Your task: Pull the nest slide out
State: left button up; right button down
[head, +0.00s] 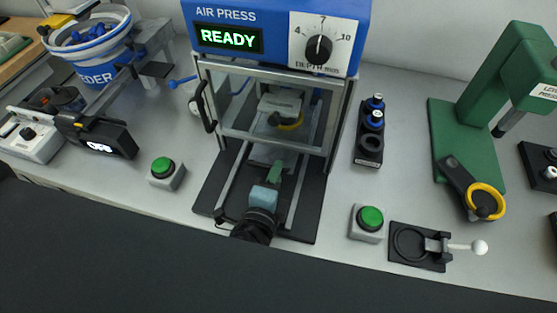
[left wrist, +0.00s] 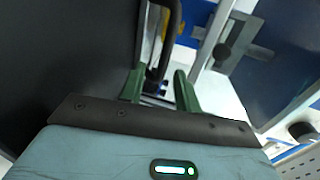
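The air press (head: 279,25) stands at the middle back of the bench with READY on its display. My left gripper (head: 276,170) is low over the rails, in front of the frame. In the left wrist view, its green fingers (left wrist: 158,85) stand apart with a dark bar (left wrist: 166,45) between them. I cannot tell if they touch the bar. The gripper hides the slide's near end in the head view. My right gripper is not in view.
Green push buttons stand left (head: 163,167) and right (head: 371,218) of the press. A black fixture with a white-knobbed lever (head: 436,246) lies at right, near a green hand press (head: 470,130). A blue feeder bowl (head: 92,45) stands at left. A black handle (head: 205,107) is on the press frame.

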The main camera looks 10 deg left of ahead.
pick_arm(q)
jog(key=shift+w, duration=0.25)
grip_shut()
dwell(0.3)
